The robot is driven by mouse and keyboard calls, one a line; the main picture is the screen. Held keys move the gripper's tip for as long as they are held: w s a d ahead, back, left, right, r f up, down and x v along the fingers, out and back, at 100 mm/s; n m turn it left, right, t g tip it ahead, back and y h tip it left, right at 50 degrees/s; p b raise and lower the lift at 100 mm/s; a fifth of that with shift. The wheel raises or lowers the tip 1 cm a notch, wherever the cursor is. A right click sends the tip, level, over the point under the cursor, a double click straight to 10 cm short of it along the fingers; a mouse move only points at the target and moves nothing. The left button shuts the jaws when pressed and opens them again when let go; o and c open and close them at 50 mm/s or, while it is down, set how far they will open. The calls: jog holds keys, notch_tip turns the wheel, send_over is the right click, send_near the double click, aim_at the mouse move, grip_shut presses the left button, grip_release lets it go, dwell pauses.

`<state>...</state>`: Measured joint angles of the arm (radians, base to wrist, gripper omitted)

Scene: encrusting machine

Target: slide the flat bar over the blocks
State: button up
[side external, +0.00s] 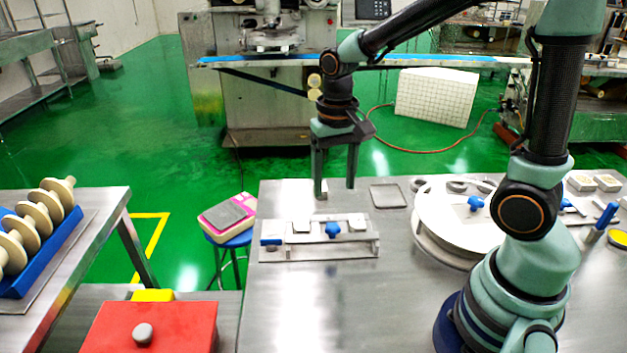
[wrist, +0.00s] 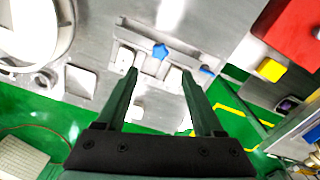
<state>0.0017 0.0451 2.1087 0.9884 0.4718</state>
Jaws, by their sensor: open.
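A low grey fixture (side external: 320,252) stands near the table's front left. A flat grey bar (side external: 315,238) with a blue end piece (side external: 271,241) appears to lie along it. Two pale blocks (side external: 302,226) (side external: 357,222) sit on either side of a blue star knob (side external: 333,230). The knob also shows in the wrist view (wrist: 160,50), as does the blue end piece (wrist: 207,71). My gripper (side external: 337,191) is open, fingers pointing down, above and behind the fixture. It also shows in the wrist view (wrist: 160,74). Whether the fingertips touch anything is unclear.
A round white plate (side external: 440,215) stands to the right on the steel table, with a small grey square tray (side external: 388,196) behind the fixture. A red box (side external: 150,328) is at the lower left. The table front of the fixture is clear.

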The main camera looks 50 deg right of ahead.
aim_at(333, 225)
notch_tip(333, 225, down, 10)
jog(key=shift+f, duration=0.1)
dwell(0.4)
grip_shut()
